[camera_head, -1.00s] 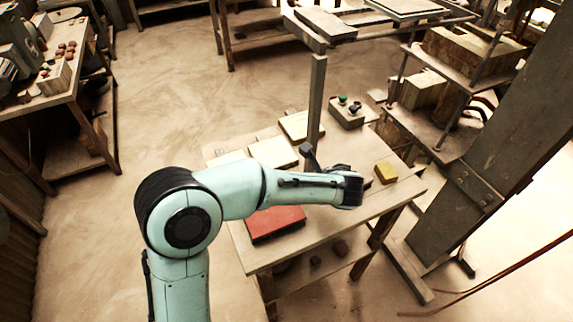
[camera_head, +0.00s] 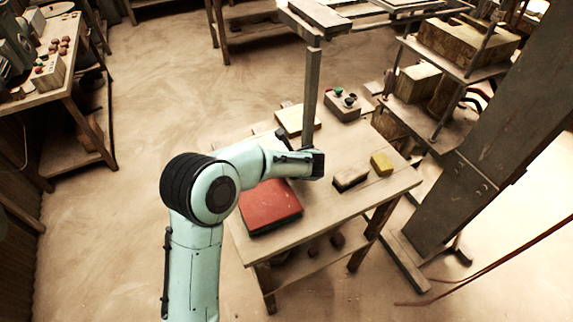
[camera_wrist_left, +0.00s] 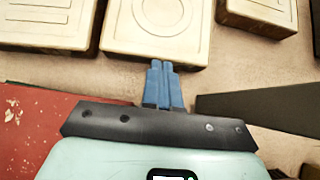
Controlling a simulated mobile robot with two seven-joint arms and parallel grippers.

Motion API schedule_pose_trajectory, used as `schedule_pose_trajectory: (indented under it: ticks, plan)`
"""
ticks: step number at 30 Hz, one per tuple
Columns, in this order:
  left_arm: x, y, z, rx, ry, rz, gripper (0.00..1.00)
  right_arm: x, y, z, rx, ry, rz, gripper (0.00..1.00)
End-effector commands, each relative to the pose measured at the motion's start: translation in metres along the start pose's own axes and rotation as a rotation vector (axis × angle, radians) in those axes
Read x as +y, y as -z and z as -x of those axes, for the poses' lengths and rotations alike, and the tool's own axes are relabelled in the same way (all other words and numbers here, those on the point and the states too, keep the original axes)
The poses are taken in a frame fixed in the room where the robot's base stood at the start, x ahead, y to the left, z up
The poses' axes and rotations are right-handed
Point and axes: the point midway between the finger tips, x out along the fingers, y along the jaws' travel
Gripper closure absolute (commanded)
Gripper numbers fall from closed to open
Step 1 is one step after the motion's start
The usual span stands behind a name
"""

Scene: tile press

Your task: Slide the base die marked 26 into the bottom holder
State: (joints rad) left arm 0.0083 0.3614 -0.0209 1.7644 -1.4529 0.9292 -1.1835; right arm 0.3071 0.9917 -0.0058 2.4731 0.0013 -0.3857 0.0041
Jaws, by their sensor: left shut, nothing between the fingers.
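Several cream square blocks, which look like dies, line the top of the left wrist view: one with a framed square (camera_wrist_left: 45,17), one with a ring (camera_wrist_left: 157,20) and one with a plain frame (camera_wrist_left: 262,10). I can read no 26 on any of them. My left gripper (camera_wrist_left: 162,65) is shut and empty, its blue fingertips at the near edge of the ringed block; contact cannot be told. In the head view one cream block (camera_head: 296,119) shows beyond my left arm, which hides others. I cannot surely pick out the bottom holder. My right gripper is not in view.
A red block (camera_head: 270,207) lies on the wooden table (camera_head: 325,205). A dark block (camera_head: 350,178) and a yellow block (camera_head: 381,164) lie at its right. An upright post (camera_head: 311,98) and a button box (camera_head: 343,106) stand behind. A thick dark beam (camera_head: 490,130) rises at right.

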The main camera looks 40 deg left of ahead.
Motion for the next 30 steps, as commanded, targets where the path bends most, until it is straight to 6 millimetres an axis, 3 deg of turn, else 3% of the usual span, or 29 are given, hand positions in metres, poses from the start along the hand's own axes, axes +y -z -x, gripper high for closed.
schedule_pose_trajectory:
  ticks: [10, 21, 30]
  plan:
    - [0.000, -0.005, -0.004, 0.001, -0.002, 0.000, 1.00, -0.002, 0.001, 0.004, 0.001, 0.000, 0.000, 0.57]
    - [-0.001, -0.063, -0.058, -0.001, -0.002, 0.001, 1.00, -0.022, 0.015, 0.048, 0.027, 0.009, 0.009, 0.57]
    - [0.000, -0.066, -0.067, 0.001, 0.000, -0.002, 1.00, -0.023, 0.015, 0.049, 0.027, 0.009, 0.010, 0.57]
